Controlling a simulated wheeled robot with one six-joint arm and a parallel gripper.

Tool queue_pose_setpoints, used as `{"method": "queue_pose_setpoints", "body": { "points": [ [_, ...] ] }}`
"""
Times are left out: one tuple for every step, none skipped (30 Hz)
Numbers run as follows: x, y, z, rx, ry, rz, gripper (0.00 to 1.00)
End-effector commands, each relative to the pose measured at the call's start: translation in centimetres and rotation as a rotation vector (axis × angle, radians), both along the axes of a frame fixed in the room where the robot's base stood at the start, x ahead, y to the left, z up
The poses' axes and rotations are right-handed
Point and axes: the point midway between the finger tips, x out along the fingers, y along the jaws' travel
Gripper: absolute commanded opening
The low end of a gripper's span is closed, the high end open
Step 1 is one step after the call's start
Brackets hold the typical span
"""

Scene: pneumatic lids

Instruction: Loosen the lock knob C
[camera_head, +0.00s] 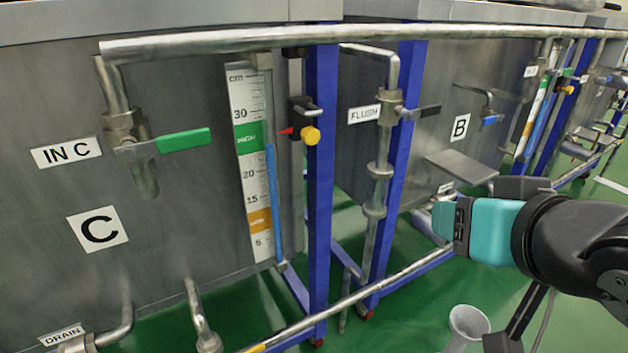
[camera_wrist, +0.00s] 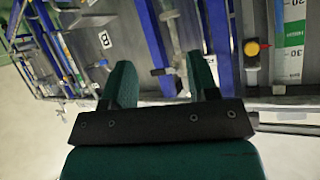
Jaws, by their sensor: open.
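The yellow lock knob (camera_head: 311,135) sits beside the level gauge (camera_head: 251,150) of tank C, next to the blue post, with a red pointer on its left. In the wrist view the yellow knob (camera_wrist: 251,48) shows at the upper right, outside the space between the fingers. My gripper (camera_head: 440,219) is at the right of the head view, well to the right of the knob and lower in the picture. In the wrist view my gripper (camera_wrist: 163,80) has its two green fingers apart with nothing between them.
The blue post (camera_head: 321,170) and the flush pipe (camera_head: 377,175) with its black-handled valve (camera_head: 425,112) lie between gripper and knob in the picture. A green-handled valve (camera_head: 184,140) is on tank C (camera_head: 40,260). A low rail (camera_head: 340,302) crosses the front.

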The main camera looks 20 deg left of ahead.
Motion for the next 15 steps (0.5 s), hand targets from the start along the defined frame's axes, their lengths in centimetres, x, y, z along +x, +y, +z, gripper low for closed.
{"method": "queue_pose_setpoints", "body": {
  "points": [
    [-0.5, 2.3, -1.3, 0.048, -0.106, 0.049, 0.54],
    [-0.8, 3.4, -0.9, 0.080, -0.166, 0.072, 0.54],
    [-1.3, 4.7, -0.3, 0.123, -0.238, 0.109, 0.54],
    [-1.8, 5.6, 0.1, 0.151, -0.285, 0.136, 0.54],
    [-2.4, 6.4, 0.5, 0.178, -0.326, 0.164, 0.54],
    [-3.0, 7.3, 1.1, 0.209, -0.372, 0.197, 0.54],
    [-3.5, 7.8, 1.4, 0.228, -0.399, 0.219, 0.54],
    [-4.0, 8.3, 1.8, 0.244, -0.421, 0.238, 0.54],
    [-4.4, 8.7, 2.2, 0.261, -0.442, 0.256, 0.54],
    [-4.6, 8.9, 2.4, 0.268, -0.456, 0.266, 0.54],
    [-4.7, 9.1, 2.7, 0.275, -0.464, 0.274, 0.54],
    [-4.7, 9.3, 2.9, 0.278, -0.470, 0.278, 0.54],
    [-4.6, 9.4, 3.1, 0.278, -0.473, 0.278, 0.54],
    [-4.5, 9.5, 3.2, 0.279, -0.474, 0.278, 0.54],
    [-4.3, 9.7, 3.3, 0.278, -0.473, 0.276, 0.54]
  ]
}}
